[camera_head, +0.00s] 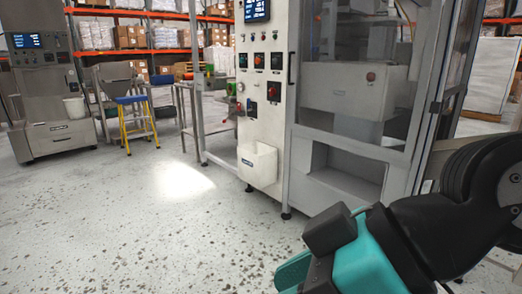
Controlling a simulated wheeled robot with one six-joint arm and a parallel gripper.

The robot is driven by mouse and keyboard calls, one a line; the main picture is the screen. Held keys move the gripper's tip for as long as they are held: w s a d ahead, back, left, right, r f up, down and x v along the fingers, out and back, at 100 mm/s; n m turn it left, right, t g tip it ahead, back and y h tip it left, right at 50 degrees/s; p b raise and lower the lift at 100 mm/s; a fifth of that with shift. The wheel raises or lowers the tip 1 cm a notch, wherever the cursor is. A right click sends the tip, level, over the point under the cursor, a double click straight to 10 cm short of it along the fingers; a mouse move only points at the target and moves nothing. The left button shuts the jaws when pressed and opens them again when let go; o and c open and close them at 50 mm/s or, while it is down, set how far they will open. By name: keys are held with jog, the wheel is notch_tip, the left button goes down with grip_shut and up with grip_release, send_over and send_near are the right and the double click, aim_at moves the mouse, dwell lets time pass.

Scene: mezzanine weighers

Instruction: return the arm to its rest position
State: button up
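My arm, black with teal parts, comes in from the right edge and reaches down to the lower middle of the head view. My gripper (302,272) is at the bottom edge, teal and dark grey, and is partly cut off by the frame. Its fingertips do not show clearly, so I cannot tell whether it is open or shut. No object shows in it.
A yellow stepladder with a blue top (132,120) and a grey machine (48,95) stand at left. Speckled floor at left front is clear.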

jog(key=w+d+f+m+g+h+p, duration=0.1)
jog(key=d+f+m+h, duration=0.15)
jog(key=d, duration=0.45)
jog(key=w+d+f+m+h+p, duration=0.1)
jog(key=d+m+h, duration=0.25)
jog(key=d, duration=0.25)
notch_tip(320, 180, up, 14)
jog(key=p, duration=1.3)
jog(key=shift+s+f, duration=0.15)
jog(key=shift+a, duration=0.15)
